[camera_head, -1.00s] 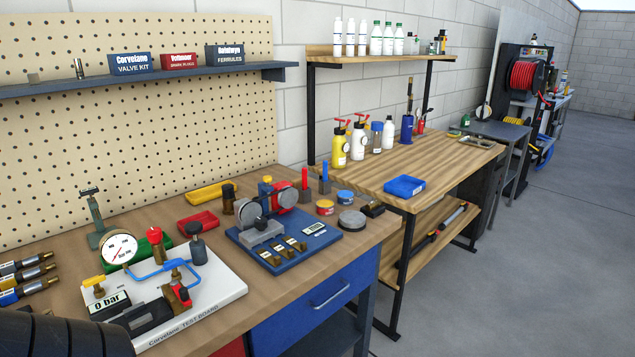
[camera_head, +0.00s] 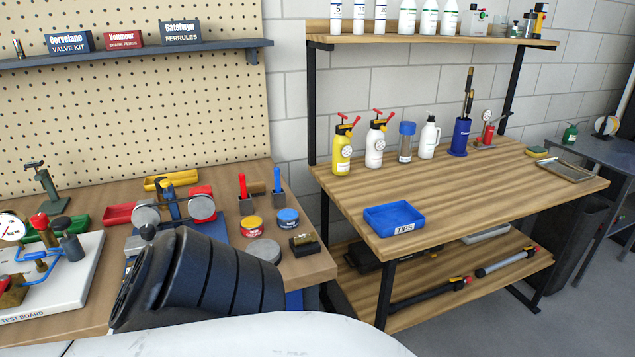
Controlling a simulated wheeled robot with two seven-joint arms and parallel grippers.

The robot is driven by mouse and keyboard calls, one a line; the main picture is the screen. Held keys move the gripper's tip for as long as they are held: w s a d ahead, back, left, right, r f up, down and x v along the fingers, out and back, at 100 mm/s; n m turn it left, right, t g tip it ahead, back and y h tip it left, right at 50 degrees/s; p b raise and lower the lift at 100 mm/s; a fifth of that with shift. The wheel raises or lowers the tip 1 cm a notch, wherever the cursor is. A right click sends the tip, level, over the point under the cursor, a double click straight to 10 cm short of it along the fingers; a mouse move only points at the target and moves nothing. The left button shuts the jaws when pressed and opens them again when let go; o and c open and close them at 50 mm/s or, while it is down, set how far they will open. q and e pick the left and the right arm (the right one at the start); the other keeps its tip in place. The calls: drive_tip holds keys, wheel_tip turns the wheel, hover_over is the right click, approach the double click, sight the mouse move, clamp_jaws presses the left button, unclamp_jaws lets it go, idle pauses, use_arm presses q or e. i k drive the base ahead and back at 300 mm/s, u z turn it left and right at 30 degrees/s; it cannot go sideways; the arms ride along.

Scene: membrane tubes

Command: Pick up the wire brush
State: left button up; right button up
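I cannot pick out a wire brush with certainty. A small dark block with a brass-coloured top (camera_head: 304,243) lies at the right front of the left bench; it is too small to identify. A blue holder (camera_head: 461,137) on the right bench has tall dark and brown rods standing in it; their ends are not clear enough to name. Neither of my grippers is in view. A black ribbed link of my own arm covers part of the left bench's front.
The left bench (camera_head: 90,300) is crowded with a test board, gauges, trays and tins. The right bench (camera_head: 480,195) holds a blue tray (camera_head: 394,218), spray bottles (camera_head: 342,152) and a metal tray (camera_head: 563,171). Its middle is clear. Long tools lie on its lower shelf.

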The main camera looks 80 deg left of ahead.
sight(258, 187)
drive_tip(key=i, duration=1.1)
drive_tip(key=u, duration=2.55)
